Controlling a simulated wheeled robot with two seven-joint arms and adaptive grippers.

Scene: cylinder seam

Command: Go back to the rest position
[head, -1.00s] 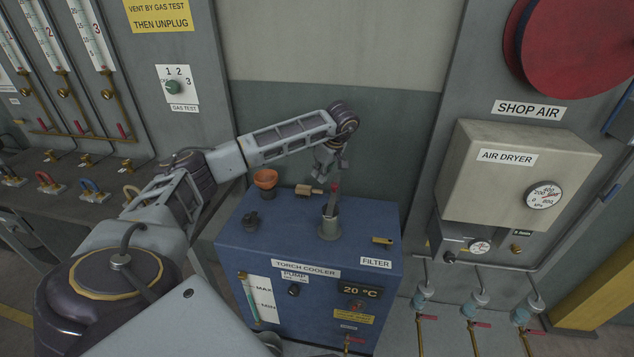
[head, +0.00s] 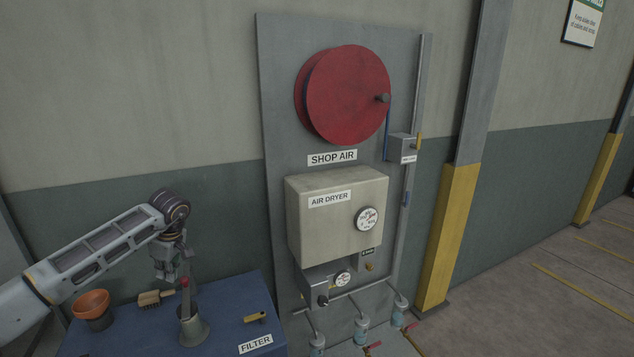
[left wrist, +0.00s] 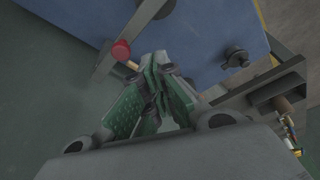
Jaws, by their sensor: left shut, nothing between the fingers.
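My left gripper (head: 167,272) is shut and empty above the back part of the blue torch cooler (head: 225,300). Its green-padded fingers (left wrist: 158,85) are together in the left wrist view. A grey filler neck (head: 192,330) stands on the cooler, with an upright grey bar close beside the gripper in the head view. A red knob (head: 184,282) on that bar also shows in the left wrist view (left wrist: 121,50). I cannot tell whether the gripper touches the bar. My right gripper is in neither view.
An orange cup (head: 91,303) and a wooden brush (head: 155,297) are on the cooler's left side. A brass piece (head: 255,319) lies near the FILTER label. The air dryer (head: 335,215) and red reel (head: 347,95) are on the wall panel. Open floor (head: 540,270) lies at right.

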